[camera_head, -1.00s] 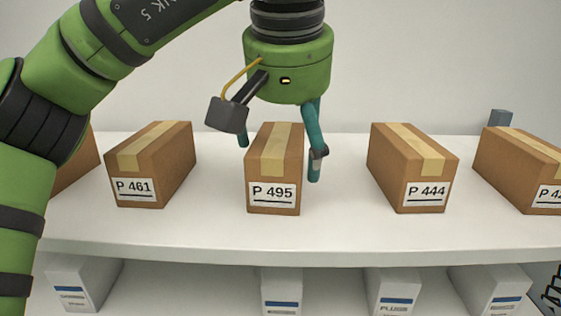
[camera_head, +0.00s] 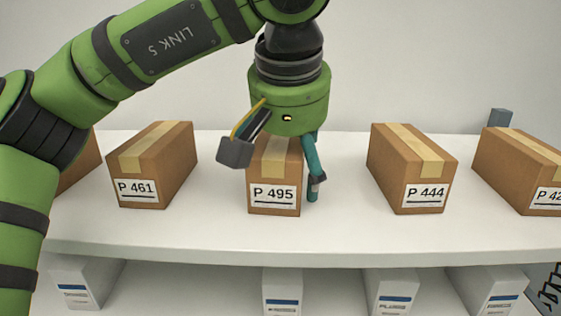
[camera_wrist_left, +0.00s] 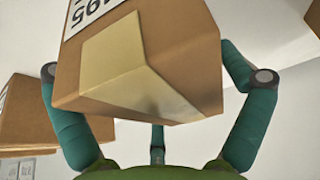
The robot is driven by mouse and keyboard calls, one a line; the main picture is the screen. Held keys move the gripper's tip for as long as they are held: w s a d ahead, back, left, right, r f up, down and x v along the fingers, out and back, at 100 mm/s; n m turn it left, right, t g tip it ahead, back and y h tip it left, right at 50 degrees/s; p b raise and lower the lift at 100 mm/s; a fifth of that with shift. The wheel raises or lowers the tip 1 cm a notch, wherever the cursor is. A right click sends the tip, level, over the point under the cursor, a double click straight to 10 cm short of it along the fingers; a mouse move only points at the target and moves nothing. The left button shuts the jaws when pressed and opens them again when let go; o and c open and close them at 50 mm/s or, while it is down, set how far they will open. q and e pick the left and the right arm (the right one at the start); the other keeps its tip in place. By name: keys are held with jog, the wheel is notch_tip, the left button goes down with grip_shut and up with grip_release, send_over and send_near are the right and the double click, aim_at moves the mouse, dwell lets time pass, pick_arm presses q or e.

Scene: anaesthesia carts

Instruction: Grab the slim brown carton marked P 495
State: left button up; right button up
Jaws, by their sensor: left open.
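The slim brown carton marked P 495 (camera_head: 274,205) stands upright on the upper shelf, its label facing me and tan tape along its top. My left gripper (camera_head: 283,190) is lowered over it from above. One teal finger shows along the carton's right side; the other side is hidden by the wrist camera housing. In the left wrist view the carton (camera_wrist_left: 150,65) lies between the spread teal fingers of the left gripper (camera_wrist_left: 158,100). The fingers look open, with a gap at the sides. My right gripper is not in view.
Carton P 461 (camera_head: 152,170) stands to the left and carton P 444 (camera_head: 415,170) to the right, each with a gap. More cartons stand at both ends. White boxes (camera_head: 392,293) sit on the shelf below. A wall is behind.

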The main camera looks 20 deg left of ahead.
pick_arm(q)
jog(key=shift+c, duration=0.4)
jog(key=c, duration=1)
jog(key=shift+c, duration=0.2)
